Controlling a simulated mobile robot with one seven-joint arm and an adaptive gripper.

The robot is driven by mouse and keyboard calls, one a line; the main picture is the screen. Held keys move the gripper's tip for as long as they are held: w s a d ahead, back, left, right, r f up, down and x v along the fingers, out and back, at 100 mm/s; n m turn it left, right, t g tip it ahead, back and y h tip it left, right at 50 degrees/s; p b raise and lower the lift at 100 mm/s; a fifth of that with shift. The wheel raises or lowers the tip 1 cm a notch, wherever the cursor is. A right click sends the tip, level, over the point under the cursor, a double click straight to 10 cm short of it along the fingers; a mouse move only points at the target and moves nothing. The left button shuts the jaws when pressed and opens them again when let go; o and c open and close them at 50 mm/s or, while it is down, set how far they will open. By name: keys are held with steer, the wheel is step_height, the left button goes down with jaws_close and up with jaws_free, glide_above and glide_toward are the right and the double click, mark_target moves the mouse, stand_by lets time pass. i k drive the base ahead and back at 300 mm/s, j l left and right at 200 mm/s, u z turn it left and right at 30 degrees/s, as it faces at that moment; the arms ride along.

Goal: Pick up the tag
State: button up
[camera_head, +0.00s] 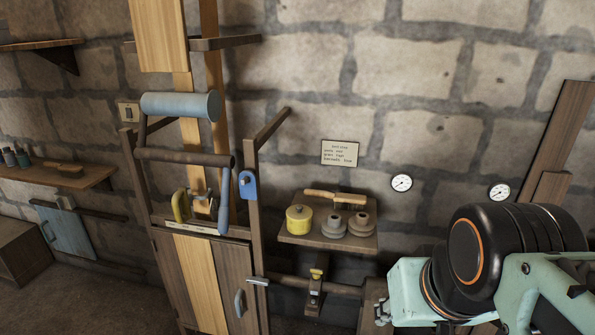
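A small blue plate with a rounded top and a dark round spot (249,186) is on the right post of the wooden frame; it may be the tag, but I cannot tell for sure. A paper note (340,153) with a few lines of writing is on the stone wall. My arm's black and mint-green links fill the lower right. My gripper's fingers do not show.
A blue roller (180,105) and a blue lever (222,200) are on the wooden frame. A wooden cabinet (236,285) stands below the frame.

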mark_target(249, 191)
steer(key=j+z, duration=0.7)
steer(key=j, duration=0.45)
steer(key=k+j+z, duration=0.1)
steer(key=j, duration=0.5)
steer(key=k+j+z, duration=0.1)
steer(key=j, duration=0.45)
